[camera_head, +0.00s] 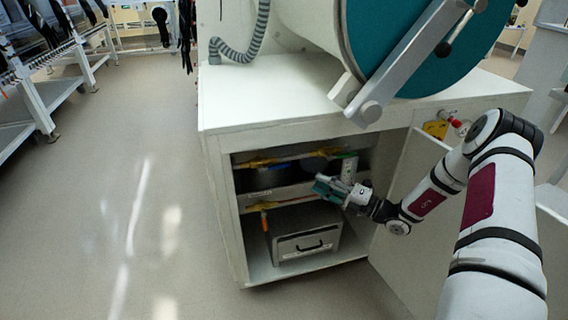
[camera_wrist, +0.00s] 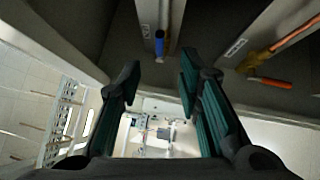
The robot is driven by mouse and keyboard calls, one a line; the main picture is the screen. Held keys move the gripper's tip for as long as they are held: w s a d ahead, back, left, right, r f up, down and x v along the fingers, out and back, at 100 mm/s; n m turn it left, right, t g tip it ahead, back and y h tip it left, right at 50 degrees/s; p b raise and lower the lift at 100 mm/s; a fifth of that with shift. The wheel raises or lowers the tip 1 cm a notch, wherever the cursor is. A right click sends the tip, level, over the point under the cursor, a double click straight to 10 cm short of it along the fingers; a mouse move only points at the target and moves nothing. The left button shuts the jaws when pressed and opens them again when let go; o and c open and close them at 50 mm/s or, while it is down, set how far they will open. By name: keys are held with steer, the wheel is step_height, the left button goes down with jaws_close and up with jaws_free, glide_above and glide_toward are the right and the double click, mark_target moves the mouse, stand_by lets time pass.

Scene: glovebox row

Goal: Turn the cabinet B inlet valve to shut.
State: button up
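My gripper (camera_head: 322,186) reaches into the open compartment under the glovebox, in front of the shelf pipework. In the wrist view my gripper (camera_wrist: 160,72) is open, its teal-padded fingers well apart with nothing between them. A blue valve handle (camera_wrist: 159,43) lies just beyond the gap between the fingertips, apart from both. An orange-tipped handle (camera_wrist: 270,82) with a yellow pipe sits to the right; an orange handle also shows in the head view (camera_head: 264,220). Small labels near both are unreadable, so I cannot tell which valve is the cabinet B inlet.
The compartment (camera_head: 227,200) has a frame around it and an open door (camera_head: 405,250) on the right, beside my arm. A metal box (camera_head: 306,246) with a black handle stands on the compartment floor. The floor (camera_head: 130,200) to the left is clear.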

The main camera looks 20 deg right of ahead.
mark_target(284, 165)
steer(key=b+x, duration=0.3)
steer(key=x, duration=1)
steer(key=shift+w+a+r, duration=0.1)
steer(key=shift+w+a, duration=0.1)
steer(key=shift+a, duration=0.1)
steer(key=shift+c, duration=0.2)
jaws_close()
